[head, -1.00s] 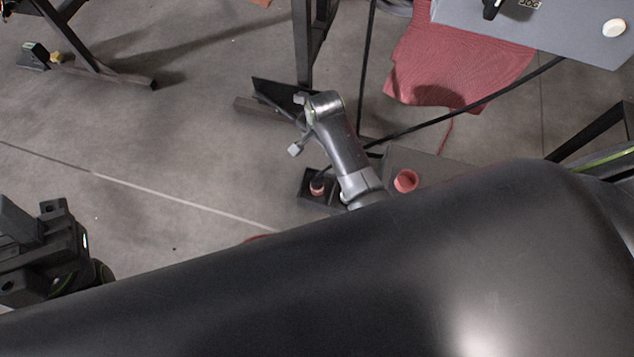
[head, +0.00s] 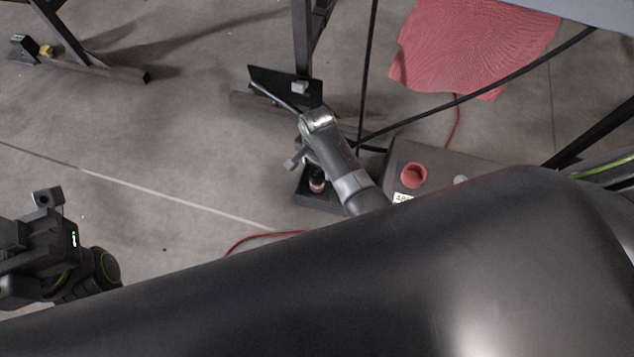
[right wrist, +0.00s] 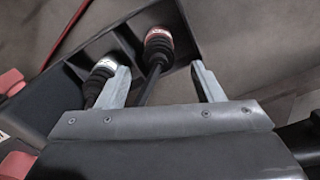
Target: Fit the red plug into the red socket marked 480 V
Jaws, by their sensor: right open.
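The red plug (head: 317,183) stands in a dark holder (head: 330,205) on the floor, partly behind my right arm in the head view. In the right wrist view the red-ringed plug (right wrist: 158,38) stands in one holder compartment beside a pale-ringed plug (right wrist: 104,66). My right gripper (right wrist: 160,70) is open, its two fingers either side of the red plug's line; contact cannot be told. It also shows in the head view (head: 296,161). The red socket (head: 414,175) is on a grey box, right of the holder; its label is only partly visible. My left gripper (head: 47,198) is far left; its opening is unclear.
A red mat (head: 470,45) lies at the upper right, with a black cable (head: 470,105) crossing near it. Dark stand legs (head: 302,40) rise behind the holder. A red cable (head: 262,236) lies on the floor. The floor to the left is mostly clear.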

